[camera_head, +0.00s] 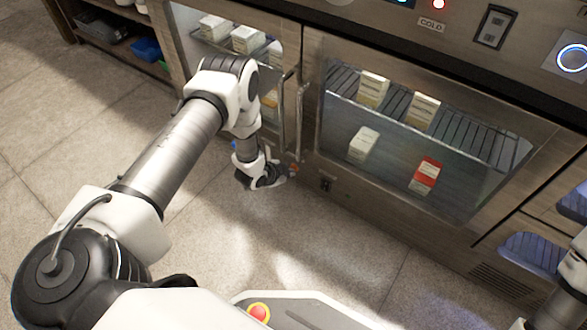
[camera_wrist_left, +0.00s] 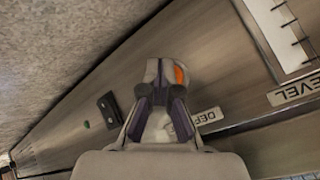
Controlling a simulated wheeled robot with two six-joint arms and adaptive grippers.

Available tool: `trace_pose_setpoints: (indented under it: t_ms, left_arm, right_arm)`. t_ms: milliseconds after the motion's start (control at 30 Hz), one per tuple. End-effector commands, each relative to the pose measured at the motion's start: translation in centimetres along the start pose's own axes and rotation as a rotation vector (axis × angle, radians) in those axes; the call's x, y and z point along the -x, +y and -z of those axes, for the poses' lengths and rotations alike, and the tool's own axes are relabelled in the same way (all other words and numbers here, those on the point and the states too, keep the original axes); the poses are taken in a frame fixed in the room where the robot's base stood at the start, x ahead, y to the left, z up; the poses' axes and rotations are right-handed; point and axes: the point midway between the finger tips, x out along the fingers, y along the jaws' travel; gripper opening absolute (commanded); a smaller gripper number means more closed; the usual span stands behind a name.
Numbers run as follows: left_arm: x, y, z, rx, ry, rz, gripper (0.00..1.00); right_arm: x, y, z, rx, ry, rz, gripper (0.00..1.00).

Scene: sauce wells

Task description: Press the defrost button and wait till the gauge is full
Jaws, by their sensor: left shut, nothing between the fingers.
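My left gripper (camera_head: 282,180) is shut and empty, low in front of the cabinet's lower frame. In the left wrist view the closed fingers (camera_wrist_left: 165,78) are over an orange button (camera_wrist_left: 180,75), which shows partly beside the fingertips. Whether they touch it or press it in, I cannot tell. In the head view a small orange spot (camera_head: 293,168) shows beside the fingertips. A label starting "DEF" (camera_wrist_left: 208,116) is next to the fingers. A white gauge panel (camera_wrist_left: 285,30) with tick marks and a label ending "EVEL" (camera_wrist_left: 296,91) is cut off; its fill cannot be read. My right gripper is out of view.
A glass-fronted cabinet (camera_head: 310,120) holds cartons, including a red and white one (camera_head: 426,176). A vertical door handle (camera_head: 300,105) stands close to my left forearm. A small black switch (camera_wrist_left: 110,107) is on the frame. The tiled floor (camera_head: 330,245) in front is clear.

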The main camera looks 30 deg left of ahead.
Motion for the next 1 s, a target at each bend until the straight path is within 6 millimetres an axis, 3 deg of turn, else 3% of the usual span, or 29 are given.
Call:
trace_pose_setpoints:
  t_ms: [667, 1000]
  left_arm:
    - [-0.4, -0.3, 0.3, -0.001, 0.0, 0.0, 0.0]
    - [0.8, 0.4, -0.3, 0.0, -0.001, -0.001, 0.0]
  right_arm:
    - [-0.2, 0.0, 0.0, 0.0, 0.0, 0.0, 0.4]
    - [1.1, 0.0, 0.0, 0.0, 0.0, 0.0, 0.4]
